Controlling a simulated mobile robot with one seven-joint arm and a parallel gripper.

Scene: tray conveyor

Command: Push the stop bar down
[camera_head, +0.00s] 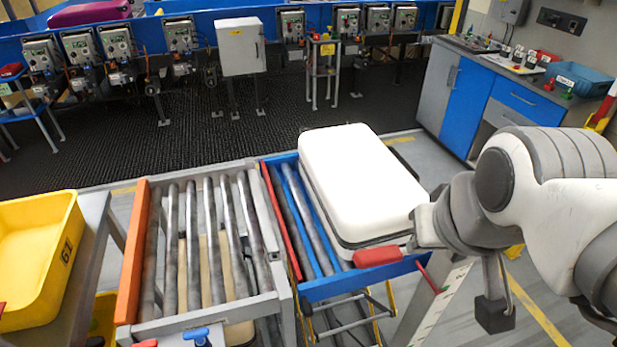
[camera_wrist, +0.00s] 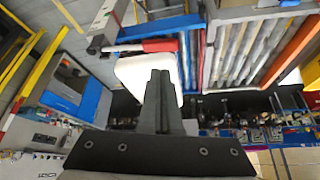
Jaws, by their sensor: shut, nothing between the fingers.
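A red bar (camera_head: 378,256), which I take for the stop bar, sits at the near end of the blue-framed roller conveyor (camera_head: 340,285). The red bar (camera_wrist: 160,46) also shows in the wrist view, just beyond my fingertips. A white case (camera_head: 362,180) lies on the blue-framed rollers behind the bar, close to it. My gripper (camera_head: 413,244) is at the right of the red bar, by the case's near right corner. In the wrist view my gripper (camera_wrist: 160,73) has its fingers together and empty. I cannot tell whether they touch the bar.
A grey roller conveyor (camera_head: 282,300) with an orange side rail (camera_head: 134,255) stands to the left, empty. A yellow bin (camera_head: 38,262) is at far left. A blue workbench (camera_head: 470,95) stands at back right. Dark floor lies open behind the conveyors.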

